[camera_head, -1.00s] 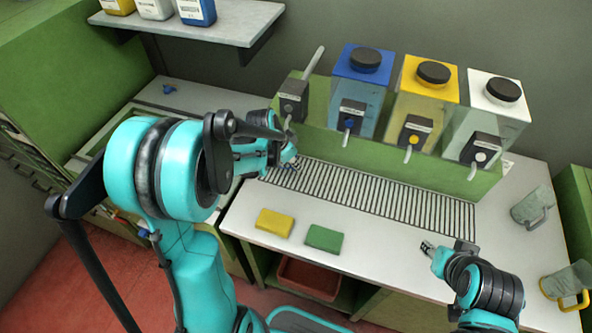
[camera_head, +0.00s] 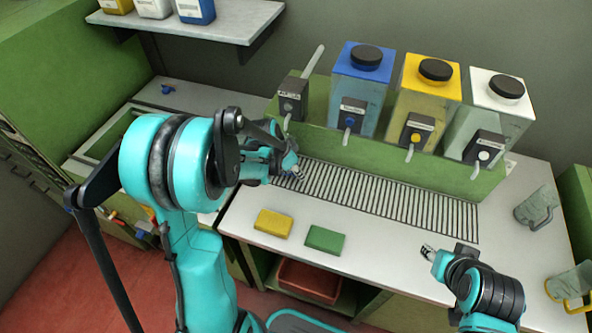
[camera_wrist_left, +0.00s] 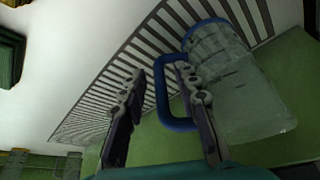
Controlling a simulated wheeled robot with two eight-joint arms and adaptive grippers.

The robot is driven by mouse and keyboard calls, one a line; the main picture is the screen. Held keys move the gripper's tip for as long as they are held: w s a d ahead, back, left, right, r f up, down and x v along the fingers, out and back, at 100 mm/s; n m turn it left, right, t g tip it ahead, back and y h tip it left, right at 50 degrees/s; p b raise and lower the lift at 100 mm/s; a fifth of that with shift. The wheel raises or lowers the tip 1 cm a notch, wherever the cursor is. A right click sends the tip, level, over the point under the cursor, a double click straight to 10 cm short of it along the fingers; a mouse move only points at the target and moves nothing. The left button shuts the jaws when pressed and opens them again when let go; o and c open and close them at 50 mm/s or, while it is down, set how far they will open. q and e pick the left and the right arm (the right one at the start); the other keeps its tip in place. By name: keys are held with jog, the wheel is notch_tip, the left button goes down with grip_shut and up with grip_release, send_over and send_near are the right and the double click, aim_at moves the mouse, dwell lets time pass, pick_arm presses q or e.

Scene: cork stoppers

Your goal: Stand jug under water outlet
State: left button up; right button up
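A clear greyish jug with a blue handle (camera_wrist_left: 166,98) shows in the left wrist view, beside the slatted drain grate (camera_wrist_left: 130,65). My left gripper (camera_wrist_left: 160,105) is open; the handle is partly between its fingers and passes behind the right-hand finger. I cannot tell whether they touch. In the head view my left gripper (camera_head: 294,176) is over the grate's left end, and my arm hides most of that spot. A dark tap with a pipe (camera_head: 292,96) is above it; its label is too small to read. My right gripper (camera_head: 428,251) is near the counter front, its opening unclear.
Blue (camera_head: 360,80), yellow (camera_head: 424,90) and white (camera_head: 490,110) dispensers with taps line the back. A yellow sponge (camera_head: 273,223) and a green sponge (camera_head: 325,240) lie on the front counter. A grey-handled jug (camera_head: 535,207) and a yellow-handled jug (camera_head: 572,283) stand at right.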

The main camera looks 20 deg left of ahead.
pick_arm(q)
jog(key=shift+r, duration=0.15)
jog(key=shift+r+p, duration=0.3)
jog(key=shift+p, duration=0.05)
jog(key=p+v, duration=0.3)
jog(key=v, duration=0.9)
jog(key=s+d+r+n+t+y, duration=0.1)
jog(key=s+d+r+n, duration=0.1)
jog(key=s, duration=0.5)
jog(key=s+d+r+n+t+y, duration=0.1)
jog(key=s+d+r+n+t, duration=0.1)
jog(key=s+d, duration=0.4)
jog(key=shift+s+d+r+n, duration=0.15)
jog(key=shift+s+r+n, duration=0.55)
jog(key=shift+n, duration=0.4)
jog(key=shift+f, duration=0.15)
notch_tip(320, 180, down, 6)
jog(key=b, duration=0.5)
jog(key=shift+r, duration=0.2)
